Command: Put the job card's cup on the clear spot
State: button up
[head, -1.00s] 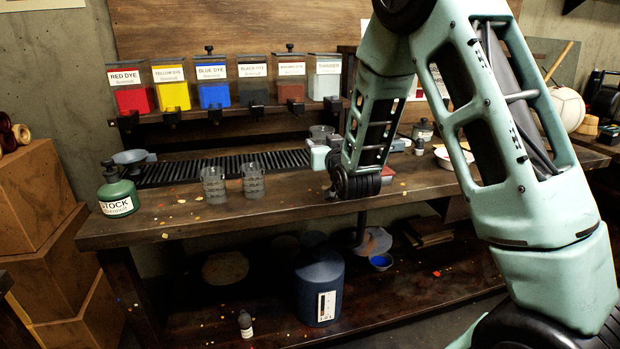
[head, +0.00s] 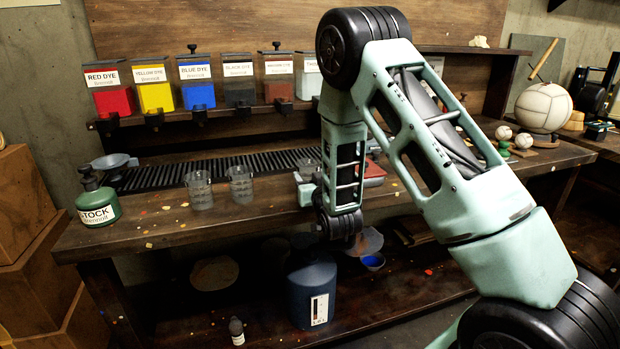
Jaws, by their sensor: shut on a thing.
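My gripper (head: 304,189) is mostly hidden behind my own wrist, above the front of the workbench (head: 150,224). It is shut on a clear cup (head: 308,167), of which only the upper part shows beside my arm. I cannot tell whether that cup touches the bench. Two similar clear cups, a left one (head: 199,190) and a right one (head: 240,185), stand upright on the bench to the left. No job card can be made out, and I cannot tell which bench area is the clear spot.
A green STOCK bottle (head: 97,203) stands at the bench's left end. Labelled dye bins line the shelf, including red (head: 113,100) and blue (head: 198,95). A dark slatted rack (head: 215,170) runs behind the cups. A reddish object (head: 373,173) lies right of my wrist.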

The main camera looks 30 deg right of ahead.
jog(key=shift+f, duration=0.2)
jog(key=o, duration=1)
jog(key=shift+c, duration=0.2)
jog(key=shift+r, duration=0.15)
jog(key=shift+r, duration=0.2)
jog(key=p+v, duration=0.5)
jog(key=v, duration=0.7)
